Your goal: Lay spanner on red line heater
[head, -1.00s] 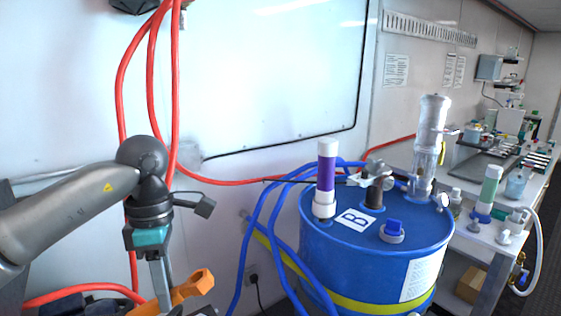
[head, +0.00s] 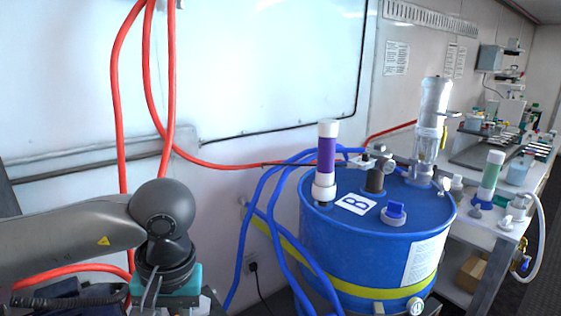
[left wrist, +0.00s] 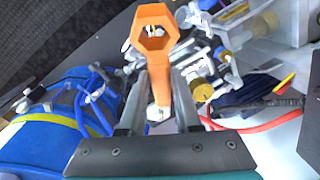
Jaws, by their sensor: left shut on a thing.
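The orange spanner (left wrist: 154,35) shows in the left wrist view, with its ring-shaped head toward the top of the picture. My left gripper (left wrist: 158,108) is shut on its handle. In the head view my left gripper (head: 152,290) is low at the left, pointing down, and its fingers are mostly hidden or cut off by the lower edge; the spanner is not visible there. A red hose (head: 75,268) runs behind my left arm. I cannot make out for certain which part is the red line heater. My right gripper is not in view.
Red hoses (head: 118,100) hang along the wall. Dark equipment (head: 65,302) sits low at the left. A bench (head: 497,225) stands at the far right.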

